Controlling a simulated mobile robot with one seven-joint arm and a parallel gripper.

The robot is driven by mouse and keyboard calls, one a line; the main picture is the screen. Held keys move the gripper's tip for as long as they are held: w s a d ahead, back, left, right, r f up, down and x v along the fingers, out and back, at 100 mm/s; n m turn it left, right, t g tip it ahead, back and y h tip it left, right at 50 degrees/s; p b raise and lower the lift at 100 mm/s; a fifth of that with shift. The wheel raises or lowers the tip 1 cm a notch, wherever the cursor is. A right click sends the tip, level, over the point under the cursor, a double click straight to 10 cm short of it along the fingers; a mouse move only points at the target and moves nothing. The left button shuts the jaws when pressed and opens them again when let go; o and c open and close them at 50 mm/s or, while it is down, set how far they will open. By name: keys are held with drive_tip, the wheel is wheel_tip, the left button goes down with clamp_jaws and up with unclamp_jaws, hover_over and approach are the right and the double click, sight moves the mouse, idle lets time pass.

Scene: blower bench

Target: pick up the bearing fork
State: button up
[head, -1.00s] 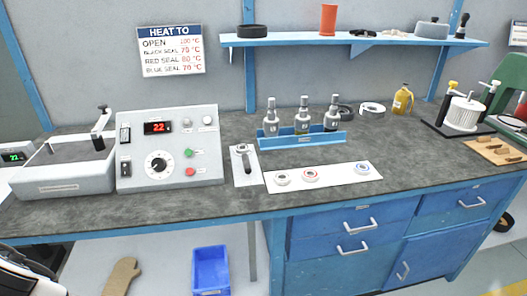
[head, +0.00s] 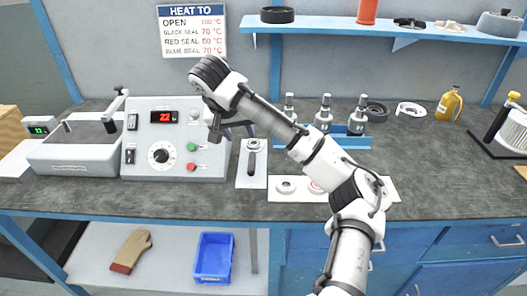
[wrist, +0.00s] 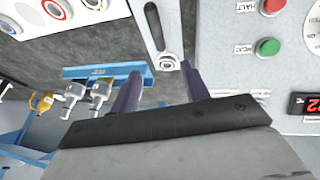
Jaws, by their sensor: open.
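The bearing fork (head: 251,160), a short tool with a dark handle and a pale ring-like end, lies on a narrow white mat (head: 242,182) right of the control box. In the wrist view the fork (wrist: 154,30) shows at the top, with its ring end nearest my gripper. My gripper (wrist: 163,82) is open and empty, with its two dark fingers apart. The ring end appears between and beyond the fingertips; I see no contact. In the head view my gripper (head: 230,128) hangs over the bench near the control box and the fork's mat.
The grey control box (head: 145,165) with a red display stands left of the fork. A blue rack (head: 357,142) with several spindles stands to the right. A white strip (head: 290,196) with ring bearings lies in front, partly hidden by my arm.

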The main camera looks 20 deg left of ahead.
hover_over(251, 155)
drive_tip(key=s, duration=0.3)
drive_tip(key=f, duration=0.7)
drive_tip(key=shift+a+f+p, duration=0.1)
drive_tip(key=shift+a+p, duration=0.15)
drive_tip(key=shift+p, duration=0.05)
drive_tip(key=p+x, duration=0.1)
drive_tip(key=x, duration=0.4)
drive_tip(key=shift+w+d+f+p, duration=0.15)
drive_tip(key=shift+w+f+p, duration=0.05)
drive_tip(key=shift+w+p, duration=0.15)
clamp_jaws()
